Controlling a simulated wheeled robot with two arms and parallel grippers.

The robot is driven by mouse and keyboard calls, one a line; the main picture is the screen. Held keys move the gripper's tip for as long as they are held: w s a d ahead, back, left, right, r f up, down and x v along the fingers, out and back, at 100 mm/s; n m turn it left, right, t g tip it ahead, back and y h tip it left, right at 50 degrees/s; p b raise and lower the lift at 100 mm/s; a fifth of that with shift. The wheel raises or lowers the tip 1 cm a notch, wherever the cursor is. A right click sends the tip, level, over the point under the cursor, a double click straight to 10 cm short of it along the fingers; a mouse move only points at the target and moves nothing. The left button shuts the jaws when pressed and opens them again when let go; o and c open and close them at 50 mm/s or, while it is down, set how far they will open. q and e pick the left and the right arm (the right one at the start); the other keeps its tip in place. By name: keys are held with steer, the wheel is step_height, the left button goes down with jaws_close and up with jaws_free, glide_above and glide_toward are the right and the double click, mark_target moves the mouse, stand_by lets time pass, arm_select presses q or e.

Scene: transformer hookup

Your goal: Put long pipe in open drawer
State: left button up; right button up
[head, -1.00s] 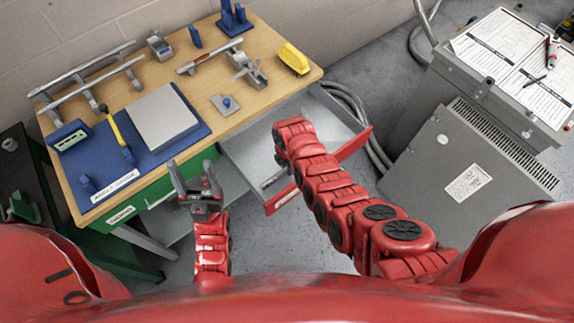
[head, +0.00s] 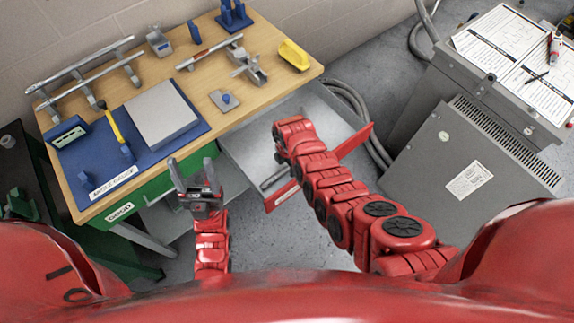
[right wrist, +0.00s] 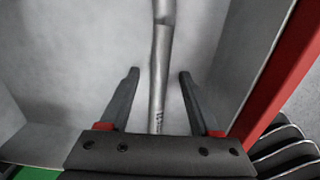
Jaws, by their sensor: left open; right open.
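The long grey metal pipe (right wrist: 160,70) lies on the floor of the open drawer (right wrist: 70,45), running lengthwise between my right gripper's fingers. My right gripper (right wrist: 158,76) is open, with a gap on each side of the pipe. The pipe's near part is hidden behind the gripper body. In the head view, a short stretch of the pipe (head: 274,178) shows inside the drawer (head: 240,147) beside my right arm, which hides the right gripper. My left gripper (head: 191,172) is open and empty, in front of the workbench and left of the drawer.
The drawer's red front (head: 352,143) stands out from the wooden workbench (head: 235,100). The bench carries a pipe rack (head: 90,78), a blue mat with a grey plate (head: 160,118) and a yellow tool (head: 294,54). A grey transformer cabinet (head: 465,165) stands at right.

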steer(key=shift+w+r, duration=0.15)
steer(key=shift+r, duration=0.25)
steer(key=shift+a+r, duration=0.1)
steer(key=shift+r, duration=0.6)
step_height(320, 180, up, 15)
steer(key=p, duration=0.2)
steer(key=shift+s+p, duration=0.3)
